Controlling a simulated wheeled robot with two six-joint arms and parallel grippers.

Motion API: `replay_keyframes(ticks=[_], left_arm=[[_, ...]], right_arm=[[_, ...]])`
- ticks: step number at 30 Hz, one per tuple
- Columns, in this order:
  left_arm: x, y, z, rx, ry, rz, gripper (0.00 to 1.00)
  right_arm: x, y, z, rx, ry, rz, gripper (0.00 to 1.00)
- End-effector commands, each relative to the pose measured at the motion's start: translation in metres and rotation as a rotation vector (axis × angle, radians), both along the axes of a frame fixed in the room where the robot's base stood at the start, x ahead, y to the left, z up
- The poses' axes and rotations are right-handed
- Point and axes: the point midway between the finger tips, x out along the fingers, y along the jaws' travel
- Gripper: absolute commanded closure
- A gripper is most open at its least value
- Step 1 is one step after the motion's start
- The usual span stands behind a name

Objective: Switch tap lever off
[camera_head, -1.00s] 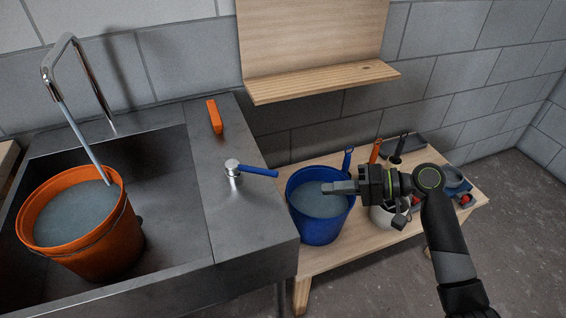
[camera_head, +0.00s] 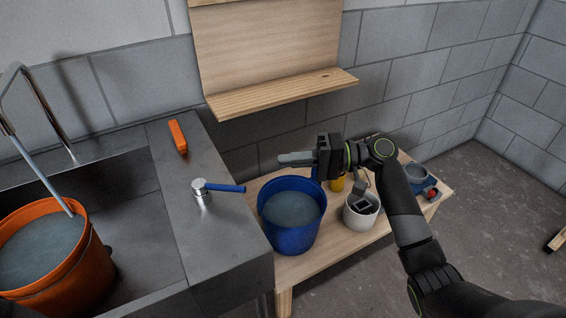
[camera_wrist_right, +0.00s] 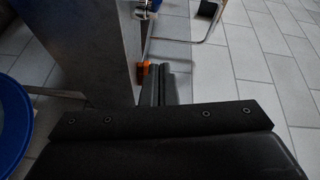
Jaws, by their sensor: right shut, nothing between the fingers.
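The tap lever (camera_head: 225,188) is a blue handle on a round chrome base on the sink's right ledge. It points right, toward the blue bucket. The chrome tap spout (camera_head: 42,108) is at the left, with a stream (camera_head: 42,175) running from it into an orange bucket (camera_head: 75,270) in the sink. My right gripper (camera_head: 282,159) is shut and empty, pointing left. In the head view it shows above the blue bucket's rim, right of the lever and apart from it. Its closed fingers also show in the right wrist view (camera_wrist_right: 160,84). My left gripper is out of view.
A blue bucket (camera_head: 290,240) of liquid stands on a wooden bench (camera_head: 325,258) beside the sink (camera_head: 205,240). A white pot (camera_head: 352,215) stands right of it. An orange block (camera_head: 178,136) lies on the ledge. A wooden shelf (camera_head: 285,92) hangs behind.

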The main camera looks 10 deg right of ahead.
Motion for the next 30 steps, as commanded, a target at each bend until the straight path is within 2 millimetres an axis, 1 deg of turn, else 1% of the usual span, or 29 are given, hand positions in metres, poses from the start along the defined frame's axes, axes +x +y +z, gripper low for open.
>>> replay_keyframes(ticks=[1, 12, 15, 21, 30], left_arm=[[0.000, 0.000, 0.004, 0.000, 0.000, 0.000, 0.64], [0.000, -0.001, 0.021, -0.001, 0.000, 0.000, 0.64], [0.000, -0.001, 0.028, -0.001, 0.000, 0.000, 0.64], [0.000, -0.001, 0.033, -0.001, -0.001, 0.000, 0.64], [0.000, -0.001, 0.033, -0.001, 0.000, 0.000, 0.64]], right_arm=[[0.001, 0.011, 0.003, 0.006, 0.000, 0.003, 1.00], [0.009, 0.084, 0.000, 0.005, 0.002, 0.004, 1.00], [-0.008, 0.086, -0.004, 0.002, 0.002, 0.000, 1.00], [-0.024, 0.092, -0.009, 0.001, 0.001, 0.000, 1.00], [-0.027, 0.093, -0.011, 0.000, 0.000, 0.000, 1.00]])
